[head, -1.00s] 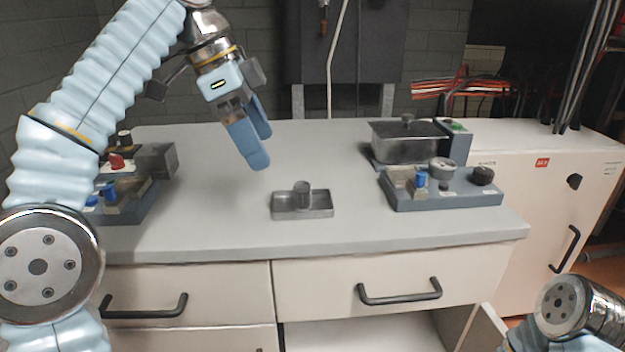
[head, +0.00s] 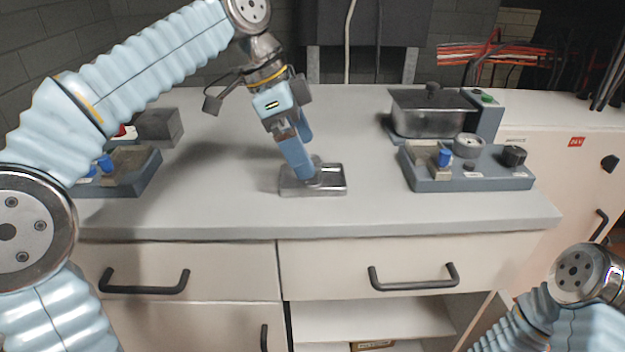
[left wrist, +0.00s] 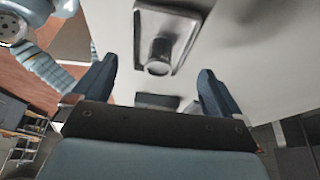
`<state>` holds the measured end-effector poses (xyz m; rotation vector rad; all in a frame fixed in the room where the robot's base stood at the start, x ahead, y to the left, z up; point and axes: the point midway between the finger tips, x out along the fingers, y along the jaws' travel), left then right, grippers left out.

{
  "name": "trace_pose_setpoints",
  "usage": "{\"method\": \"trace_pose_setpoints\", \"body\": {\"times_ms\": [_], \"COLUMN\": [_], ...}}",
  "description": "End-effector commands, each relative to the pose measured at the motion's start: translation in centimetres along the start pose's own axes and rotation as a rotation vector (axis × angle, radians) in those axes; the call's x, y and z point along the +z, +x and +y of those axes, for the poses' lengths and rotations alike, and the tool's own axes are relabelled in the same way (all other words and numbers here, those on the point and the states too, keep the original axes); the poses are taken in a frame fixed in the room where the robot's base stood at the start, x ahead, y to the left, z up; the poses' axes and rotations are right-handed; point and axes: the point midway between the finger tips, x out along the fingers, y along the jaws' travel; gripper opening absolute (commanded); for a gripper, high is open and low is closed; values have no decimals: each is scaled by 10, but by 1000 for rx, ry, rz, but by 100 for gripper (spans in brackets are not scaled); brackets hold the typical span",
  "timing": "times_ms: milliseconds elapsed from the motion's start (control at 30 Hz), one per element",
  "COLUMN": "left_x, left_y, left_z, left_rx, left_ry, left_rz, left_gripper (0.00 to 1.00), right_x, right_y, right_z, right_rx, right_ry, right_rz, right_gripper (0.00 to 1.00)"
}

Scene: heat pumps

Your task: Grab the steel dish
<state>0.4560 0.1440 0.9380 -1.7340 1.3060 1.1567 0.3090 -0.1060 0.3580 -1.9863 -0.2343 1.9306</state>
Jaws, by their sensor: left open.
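My left gripper (head: 303,165) is pointed down at the dish's left part, with blue fingers apart. In the left wrist view the dish (left wrist: 190,22) with the cylinder (left wrist: 160,58) lies beyond and between my open fingers (left wrist: 155,95). No contact can be made out. My right gripper is out of view; only part of that arm shows at lower right.
Another knobbed device (head: 125,175) stands at left. Drawers with black handles (head: 413,277) run below the counter edge.

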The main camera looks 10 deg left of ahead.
Motion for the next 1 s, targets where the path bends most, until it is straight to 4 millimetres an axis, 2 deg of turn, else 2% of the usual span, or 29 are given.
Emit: {"method": "trace_pose_setpoints", "body": {"times_ms": [133, 267, 533, 900, 933, 1000], "left_x": [11, 9, 9, 9, 9, 8], "left_y": [24, 40, 45, 44, 44, 44], "left_z": [2, 1, 1, 1, 1, 1], "left_rx": [2, 2, 0, 0, 0, 0], "left_ry": [-4, -1, -1, -1, -1, -1], "left_rz": [-5, -3, -1, -1, -1, 0], "left_gripper": [100, 100, 100, 45, 42, 42], "right_x": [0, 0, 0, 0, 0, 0], "right_y": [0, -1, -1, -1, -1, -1], "right_z": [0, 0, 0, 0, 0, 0], "right_rx": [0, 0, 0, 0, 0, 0], "right_ry": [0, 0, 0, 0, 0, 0], "right_rz": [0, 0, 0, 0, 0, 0], "right_gripper": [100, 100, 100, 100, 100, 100]}}
